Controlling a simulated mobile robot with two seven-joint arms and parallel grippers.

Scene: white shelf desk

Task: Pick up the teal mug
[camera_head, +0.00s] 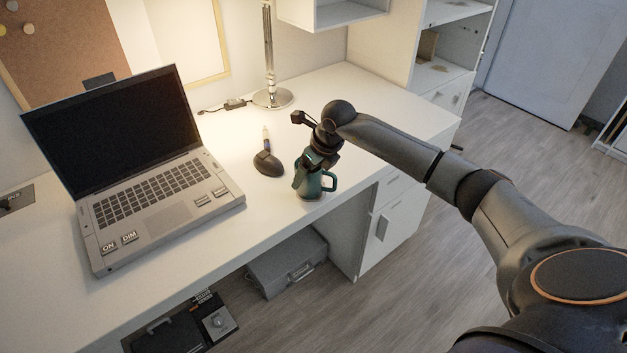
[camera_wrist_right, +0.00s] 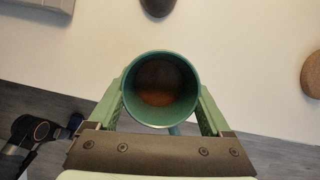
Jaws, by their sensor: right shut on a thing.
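The teal mug (camera_head: 309,184) is upright at the front edge of the white desk, its handle toward the right in the head view. My right gripper (camera_head: 312,166) comes down on it from above and is shut on it. In the right wrist view the mug (camera_wrist_right: 160,118) shows from above, open rim and brownish inside, between the two fingers of my right gripper (camera_wrist_right: 161,110). I cannot tell whether the mug's base touches the desk. My left gripper is not in view.
A laptop (camera_head: 150,165) stands open on the left of the desk (camera_head: 385,105). A black mouse (camera_head: 268,163) lies just left of the mug. A lamp base (camera_head: 272,98) stands at the back. Desk space behind the mug is clear.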

